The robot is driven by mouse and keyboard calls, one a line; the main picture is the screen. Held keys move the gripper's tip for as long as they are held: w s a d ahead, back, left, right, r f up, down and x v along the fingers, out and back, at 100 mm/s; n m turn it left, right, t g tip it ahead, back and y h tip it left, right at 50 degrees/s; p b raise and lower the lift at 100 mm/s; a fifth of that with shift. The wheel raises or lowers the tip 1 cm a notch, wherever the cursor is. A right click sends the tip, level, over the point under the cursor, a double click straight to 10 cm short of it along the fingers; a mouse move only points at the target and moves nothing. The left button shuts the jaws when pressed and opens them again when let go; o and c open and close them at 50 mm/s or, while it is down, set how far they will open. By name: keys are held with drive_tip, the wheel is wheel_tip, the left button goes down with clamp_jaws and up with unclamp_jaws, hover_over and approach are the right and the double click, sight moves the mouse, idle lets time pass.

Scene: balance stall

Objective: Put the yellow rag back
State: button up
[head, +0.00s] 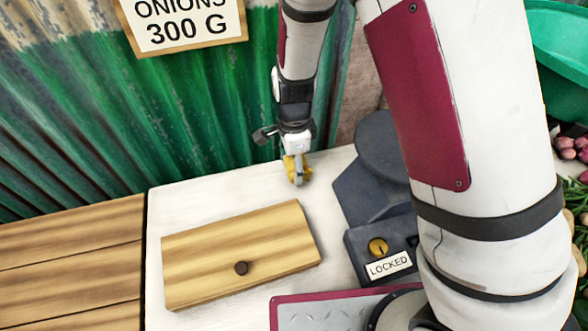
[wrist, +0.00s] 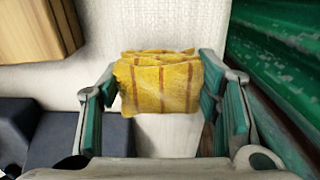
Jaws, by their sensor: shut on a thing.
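The yellow rag (wrist: 160,83) is folded, with brown stripes, and sits between the two teal-padded fingers of my gripper (wrist: 162,88) in the wrist view. My gripper (head: 297,172) is shut on it. In the head view the rag (head: 291,167) shows as a small yellow patch, partly hidden by the gripper, over the back part of the white counter (head: 205,205) near the green wall. I cannot tell whether the rag touches the counter.
A dark grey scale (head: 372,190) with a "LOCKED" label is to the right. An "ONIONS 300 G" sign (head: 185,22) hangs on the corrugated wall (head: 120,120). The counter's back left is clear.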

drive_tip(key=shift+f, duration=1.25)
drive_tip(key=shift+f, duration=0.1)
drive_tip(key=o, duration=1.1)
drive_tip(key=shift+o, duration=0.2)
wheel_tip(320, 180, up, 12)
drive_tip(key=shift+r+p, duration=0.1)
drive_tip(key=shift+p, duration=0.8)
drive_tip(key=shift+r, duration=0.1)
